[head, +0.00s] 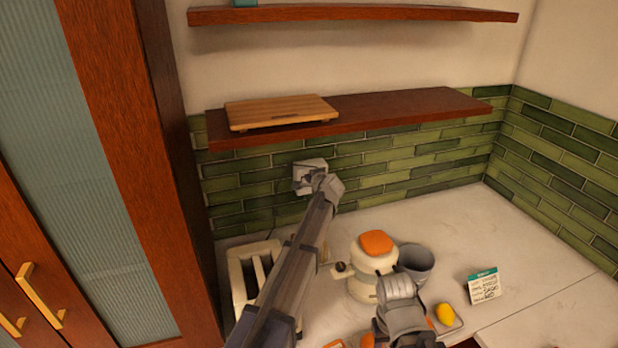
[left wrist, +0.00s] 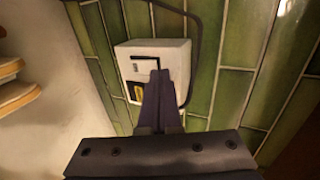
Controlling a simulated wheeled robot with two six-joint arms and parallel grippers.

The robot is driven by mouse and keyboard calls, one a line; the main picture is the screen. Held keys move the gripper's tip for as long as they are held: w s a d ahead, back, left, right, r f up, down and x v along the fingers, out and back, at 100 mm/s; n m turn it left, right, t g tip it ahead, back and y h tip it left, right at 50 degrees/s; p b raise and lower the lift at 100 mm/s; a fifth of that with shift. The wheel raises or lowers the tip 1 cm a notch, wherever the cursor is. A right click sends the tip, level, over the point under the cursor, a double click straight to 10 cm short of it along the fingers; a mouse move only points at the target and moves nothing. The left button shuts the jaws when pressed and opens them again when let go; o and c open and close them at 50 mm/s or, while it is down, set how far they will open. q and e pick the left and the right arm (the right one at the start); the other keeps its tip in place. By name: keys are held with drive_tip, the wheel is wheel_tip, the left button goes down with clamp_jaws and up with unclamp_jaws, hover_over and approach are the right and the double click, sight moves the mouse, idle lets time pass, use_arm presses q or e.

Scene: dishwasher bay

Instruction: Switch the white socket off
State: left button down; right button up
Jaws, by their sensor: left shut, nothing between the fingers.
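The white socket (head: 303,168) is on the green tiled wall below the lower shelf, partly hidden by my left wrist. My left gripper (head: 318,180) is in front of it. In the left wrist view the socket (left wrist: 130,62) is a white box with a dark slot and a black and yellow patch on its face. My left fingers (left wrist: 160,76) are shut and empty, overlapping the lower right of the socket's face. I cannot tell whether they touch it. The switch position is not clear. Part of my right arm (head: 402,318) shows low in the head view; its fingers are not clear.
A toaster (head: 241,275), a white pot with an orange lid (head: 375,243), a grey cup (head: 417,262), a yellow item (head: 446,314) and a note card (head: 484,286) stand on the counter. A cutting board (head: 280,111) lies on the lower shelf (head: 400,106). A dark cable (left wrist: 196,50) runs beside the socket.

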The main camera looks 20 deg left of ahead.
use_arm(q)
drive_tip(key=r+p+v, duration=0.1)
drive_tip(key=p+v, duration=0.5)
drive_tip(key=v, duration=0.6)
drive_tip(key=shift+w+r, duration=0.2)
drive_tip(key=shift+w, duration=0.15)
use_arm(e)
wheel_tip(320, 180, up, 7)
drive_tip(key=shift+d+f, duration=0.2)
drive_tip(key=shift+d, duration=0.25)
use_arm(q)
drive_tip(key=shift+a, duration=0.15)
use_arm(e)
drive_tip(key=shift+s, duration=0.1)
drive_tip(key=shift+f, duration=0.1)
